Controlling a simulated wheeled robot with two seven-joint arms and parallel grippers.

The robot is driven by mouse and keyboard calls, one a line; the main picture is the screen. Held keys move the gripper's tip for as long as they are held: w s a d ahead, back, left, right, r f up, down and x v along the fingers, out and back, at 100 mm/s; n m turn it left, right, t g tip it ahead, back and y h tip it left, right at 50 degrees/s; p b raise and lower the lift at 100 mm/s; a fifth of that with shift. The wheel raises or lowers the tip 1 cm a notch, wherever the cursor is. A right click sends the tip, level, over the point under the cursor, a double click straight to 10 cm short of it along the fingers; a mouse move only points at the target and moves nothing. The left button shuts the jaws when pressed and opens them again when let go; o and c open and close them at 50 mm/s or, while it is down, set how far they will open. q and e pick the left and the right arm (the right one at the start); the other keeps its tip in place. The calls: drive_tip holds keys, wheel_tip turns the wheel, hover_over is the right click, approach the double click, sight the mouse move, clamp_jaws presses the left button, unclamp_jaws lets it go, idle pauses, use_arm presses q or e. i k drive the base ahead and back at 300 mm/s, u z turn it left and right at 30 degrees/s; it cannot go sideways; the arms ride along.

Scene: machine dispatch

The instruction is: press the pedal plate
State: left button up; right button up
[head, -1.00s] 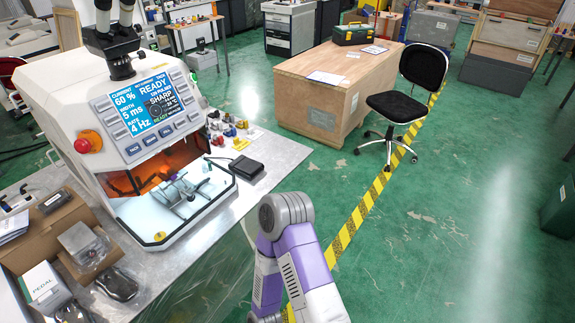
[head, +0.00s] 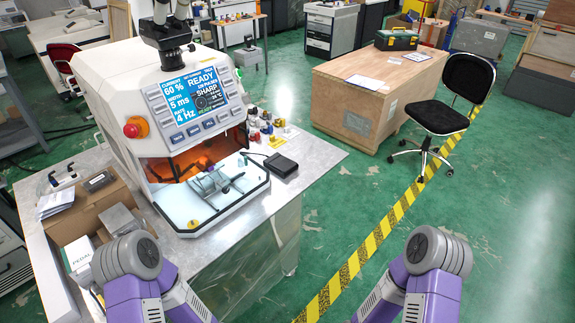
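A small black pedal (head: 280,164) lies flat on the metal-topped table, at the right of the white machine (head: 150,95). A thin dark cable shows at its left side. Its top face is visible and nothing touches it. Purple and grey links of both my arms show at the bottom of the head view, one at the left and one at the right. Neither gripper is in the picture, so their opening cannot be seen.
The table (head: 318,158) has a bare strip right of the pedal. Small coloured parts (head: 262,122) lie behind it. A wooden crate (head: 345,110) and black chair (head: 440,115) stand beyond.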

sight(283, 164)
drive_tip(key=z, duration=1.1)
drive_tip(key=i, duration=1.25)
drive_tip(key=u, duration=2.05)
